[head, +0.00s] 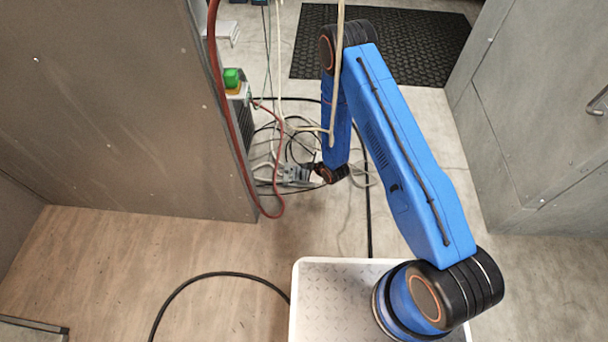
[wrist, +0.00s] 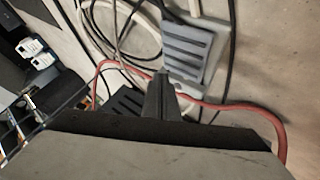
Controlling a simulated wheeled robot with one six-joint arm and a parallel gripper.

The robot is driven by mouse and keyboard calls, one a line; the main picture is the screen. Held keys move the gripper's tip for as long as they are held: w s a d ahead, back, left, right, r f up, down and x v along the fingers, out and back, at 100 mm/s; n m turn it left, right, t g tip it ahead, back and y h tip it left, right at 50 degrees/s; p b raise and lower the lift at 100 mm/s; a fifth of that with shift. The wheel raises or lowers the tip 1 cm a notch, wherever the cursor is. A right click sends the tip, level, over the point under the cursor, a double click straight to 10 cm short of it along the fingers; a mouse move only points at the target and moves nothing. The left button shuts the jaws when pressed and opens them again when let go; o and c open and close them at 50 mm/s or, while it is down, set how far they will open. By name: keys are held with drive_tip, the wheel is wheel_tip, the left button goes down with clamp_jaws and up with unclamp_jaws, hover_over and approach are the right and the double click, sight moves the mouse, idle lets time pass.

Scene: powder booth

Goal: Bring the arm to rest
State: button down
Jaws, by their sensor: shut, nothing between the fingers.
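My blue arm (head: 400,150) rises from its base at the lower right of the head view, then bends down at the elbow to the wrist. My gripper (wrist: 161,88) shows in the wrist view as two dark fingers closed together, with nothing between them. In the head view it points left from the wrist, over the cables, and its fingertips are hard to make out there.
A red hose (head: 222,100) hangs beside the metal wall panel (head: 110,110), close left of my gripper. A pale hose (head: 337,60) hangs by the elbow. Cables and a grey slotted object (wrist: 187,48) lie below. A black mat (head: 425,45) lies behind; the left floor is mostly clear.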

drive_tip(key=shift+r, duration=0.35)
idle(0.3)
